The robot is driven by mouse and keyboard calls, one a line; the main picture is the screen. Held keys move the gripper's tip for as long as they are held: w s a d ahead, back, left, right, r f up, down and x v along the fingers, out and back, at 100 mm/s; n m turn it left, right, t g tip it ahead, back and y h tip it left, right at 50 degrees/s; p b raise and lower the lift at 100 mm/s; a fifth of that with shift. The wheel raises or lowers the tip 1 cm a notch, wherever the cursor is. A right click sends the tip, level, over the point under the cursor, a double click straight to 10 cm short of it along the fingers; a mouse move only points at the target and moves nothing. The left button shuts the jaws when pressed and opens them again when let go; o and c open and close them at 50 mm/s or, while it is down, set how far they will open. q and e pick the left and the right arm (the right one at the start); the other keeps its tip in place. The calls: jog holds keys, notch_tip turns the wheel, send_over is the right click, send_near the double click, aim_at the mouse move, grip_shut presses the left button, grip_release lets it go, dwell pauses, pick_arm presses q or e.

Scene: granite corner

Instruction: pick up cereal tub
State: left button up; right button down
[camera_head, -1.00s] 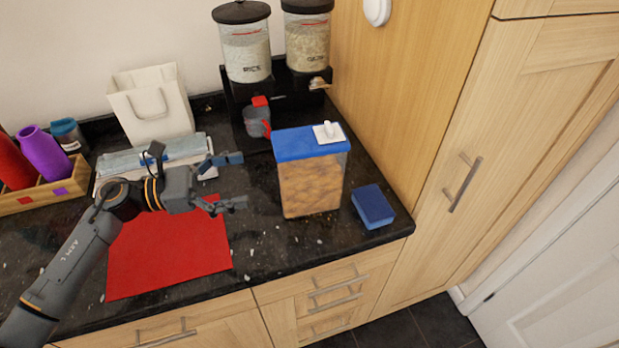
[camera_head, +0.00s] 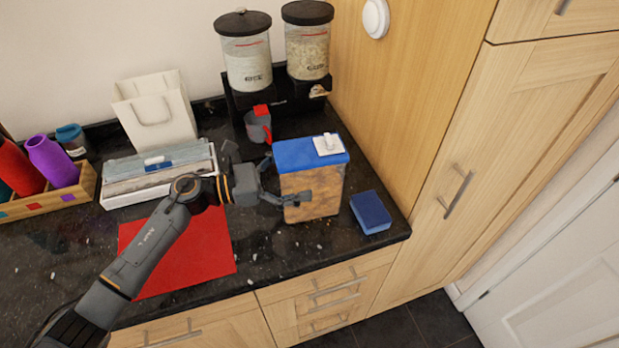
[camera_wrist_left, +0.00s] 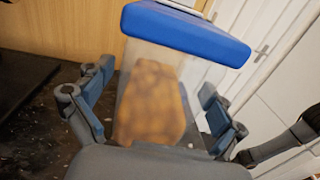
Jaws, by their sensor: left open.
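The cereal tub (camera_head: 318,190) is a clear box with tan cereal inside and a blue lid (camera_head: 298,155) with a white cap. It stands upright on the dark granite counter. My left gripper (camera_head: 283,181) is open, with its fingers at the tub's left side, one in front of it and one toward its back. In the left wrist view the tub (camera_wrist_left: 152,95) is between the two open fingers (camera_wrist_left: 158,112), with gaps visible beside it. Contact cannot be told. My right gripper is not in view.
A blue sponge (camera_head: 370,212) lies right of the tub near the counter edge. Behind are a grey cup with red parts (camera_head: 258,125) and two dispensers (camera_head: 246,65). A red mat (camera_head: 200,252) lies under my arm. A tall wooden cabinet (camera_head: 420,110) stands right.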

pick_arm(q)
jog(key=x, duration=0.2)
jog(key=shift+w+d, duration=0.15)
jog(key=shift+d, duration=0.1)
jog(key=shift+a, duration=0.1)
jog(key=c, duration=1.7)
jog(key=shift+r, duration=0.1)
jog(key=shift+r, duration=0.1)
